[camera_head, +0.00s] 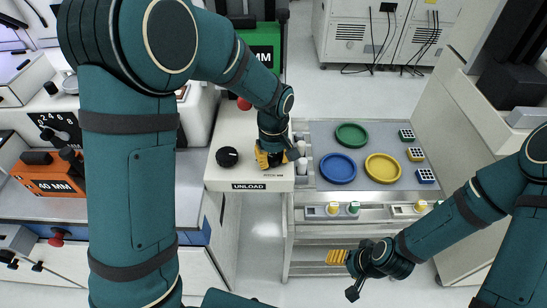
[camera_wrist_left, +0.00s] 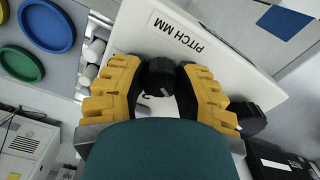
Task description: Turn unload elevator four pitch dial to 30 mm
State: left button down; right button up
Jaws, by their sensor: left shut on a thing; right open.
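The white unload elevator panel (camera_head: 247,120) bears an UNLOAD label on its front edge. My left gripper (camera_head: 268,160) is over its right part, fingers down. In the left wrist view, the yellow fingers of my left gripper (camera_wrist_left: 158,88) are shut on the black pitch dial (camera_wrist_left: 160,73), one on each side. A PITCH MM label (camera_wrist_left: 174,27) is printed beside it. The dial's pointer and scale are too hidden to read. A second black knob (camera_head: 227,157) stands left of the gripper, also in the wrist view (camera_wrist_left: 246,118). My right gripper (camera_head: 340,257) is open and empty, low at centre right.
A cart to the right holds blue (camera_head: 338,168), yellow (camera_head: 383,168) and green (camera_head: 351,135) round trays. White cylinders (camera_head: 301,158) stand beside the panel's right edge. An orange box marked 40 MM (camera_head: 52,178) is at the left.

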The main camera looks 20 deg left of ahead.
aim_at(273, 158)
pick_arm(q)
jog(key=shift+m, duration=0.3)
jog(key=m+p, duration=0.1)
jog(key=m, duration=0.3)
jog(key=shift+m+p, duration=0.3)
jog(key=m+p, duration=0.1)
jog(key=m, duration=0.5)
jog(key=shift+m, duration=0.4)
jog(key=c, duration=0.6)
grip_release()
jog(key=shift+r, duration=0.1)
notch_tip(273, 158, up, 7)
jog(key=shift+r, duration=0.15)
